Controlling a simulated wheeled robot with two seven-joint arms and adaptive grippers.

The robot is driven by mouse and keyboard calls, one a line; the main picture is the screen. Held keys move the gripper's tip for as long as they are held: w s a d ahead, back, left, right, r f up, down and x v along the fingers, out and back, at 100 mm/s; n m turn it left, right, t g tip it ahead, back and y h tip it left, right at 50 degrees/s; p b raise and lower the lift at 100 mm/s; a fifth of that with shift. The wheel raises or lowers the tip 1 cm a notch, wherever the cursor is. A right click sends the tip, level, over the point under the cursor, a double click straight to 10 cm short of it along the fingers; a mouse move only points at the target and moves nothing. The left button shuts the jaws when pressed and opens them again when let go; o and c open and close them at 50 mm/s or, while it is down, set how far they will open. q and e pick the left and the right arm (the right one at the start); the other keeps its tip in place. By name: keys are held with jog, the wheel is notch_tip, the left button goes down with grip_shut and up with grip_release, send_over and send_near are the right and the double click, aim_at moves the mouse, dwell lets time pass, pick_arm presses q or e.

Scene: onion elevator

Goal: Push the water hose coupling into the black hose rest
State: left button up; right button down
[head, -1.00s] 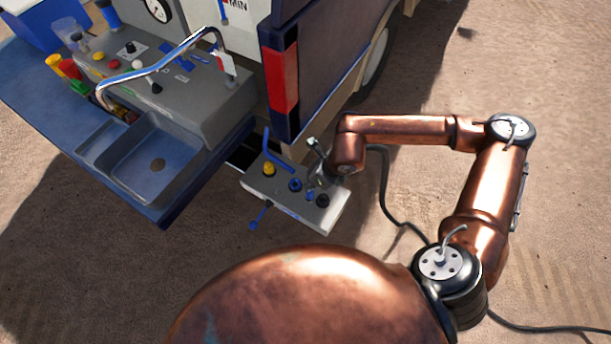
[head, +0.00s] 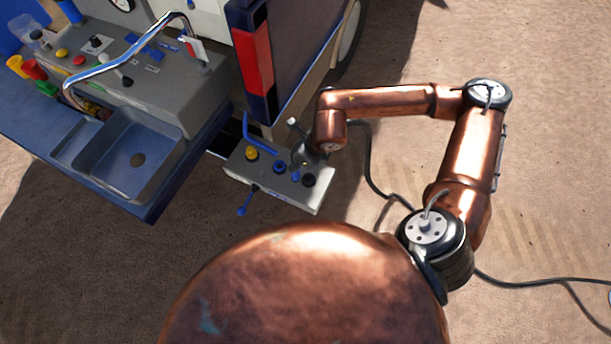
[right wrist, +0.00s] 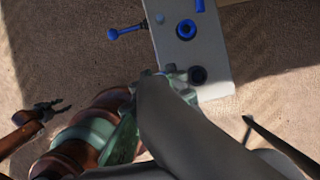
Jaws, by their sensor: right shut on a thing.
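The grey panel (head: 262,180) behind the vehicle carries a dark round socket (head: 308,180) at its right end, which looks like the black hose rest. It also shows in the right wrist view (right wrist: 198,75). My right gripper (head: 303,153) is above the panel's right part, shut on what looks like the water hose coupling. A grey-green knobbed piece (right wrist: 175,77) at the gripper, seemingly the coupling, lies just left of the dark socket in the right wrist view; contact cannot be told. The gripper hides most of it. My left gripper (right wrist: 62,106) looks open and empty, far from the panel.
The panel has a yellow knob (head: 251,153), a blue ring (head: 279,167) and a blue lever (head: 243,208). A bent blue handle (head: 260,135) stands behind. A sink (head: 130,160) is at left. A black hose (head: 372,180) runs over sandy ground at right.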

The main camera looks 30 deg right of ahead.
jog(key=shift+w+a+r+p, duration=0.3)
jog(key=shift+w+a+p, duration=0.1)
jog(key=shift+w+p, duration=0.05)
jog(key=w+d+f+p, duration=0.2)
jog(key=w+d+p, duration=0.15)
jog(key=d, duration=0.45)
notch_tip(320, 180, down, 7)
jog(key=b, duration=0.4)
jog(key=shift+s+a, duration=0.15)
jog(key=shift+s, duration=0.25)
jog(key=shift+f, duration=0.15)
dwell(0.6)
jog(key=shift+f+b, duration=0.65)
jog(key=shift+f, duration=0.15)
